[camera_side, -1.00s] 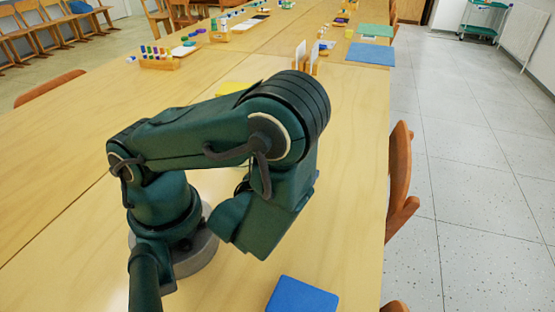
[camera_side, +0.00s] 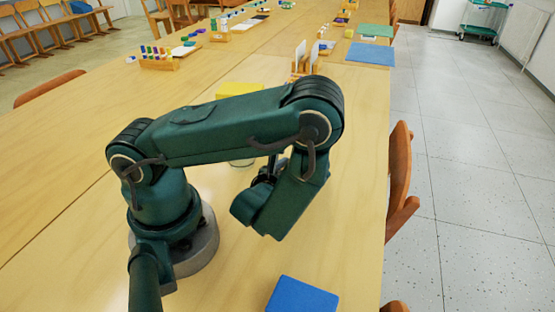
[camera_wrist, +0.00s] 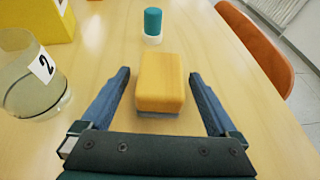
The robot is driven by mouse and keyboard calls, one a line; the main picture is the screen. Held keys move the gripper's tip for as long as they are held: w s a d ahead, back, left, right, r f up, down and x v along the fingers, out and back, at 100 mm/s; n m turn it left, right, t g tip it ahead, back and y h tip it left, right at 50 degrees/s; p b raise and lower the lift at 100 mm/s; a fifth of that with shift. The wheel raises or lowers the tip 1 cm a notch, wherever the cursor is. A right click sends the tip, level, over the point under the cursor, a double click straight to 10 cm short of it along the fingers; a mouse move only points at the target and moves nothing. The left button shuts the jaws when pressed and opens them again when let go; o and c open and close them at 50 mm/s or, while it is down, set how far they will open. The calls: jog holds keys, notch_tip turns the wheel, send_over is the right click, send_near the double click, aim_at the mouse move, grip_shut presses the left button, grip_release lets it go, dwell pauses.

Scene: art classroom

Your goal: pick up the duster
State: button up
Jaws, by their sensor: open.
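The duster, a yellow-orange block with a grey underside (camera_wrist: 161,82), lies on the table in the wrist view. My gripper (camera_wrist: 161,82) is open, with its two blue-grey fingers pointing toward the duster, one on each side of it. The duster sits between and a little beyond the line of the fingers; no contact shows. In the side view my arm hides the duster and most of the gripper.
A glass jar labelled 2 (camera_wrist: 34,78) stands left of the duster, a teal-capped bottle (camera_wrist: 153,25) beyond it. A yellow box (camera_wrist: 42,18) is at upper left. A blue block (camera_side: 301,296) lies near the front. An orange chair (camera_wrist: 256,48) stands off the right edge.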

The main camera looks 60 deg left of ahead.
jog(key=c, duration=1.5)
jog(key=shift+r, duration=0.1)
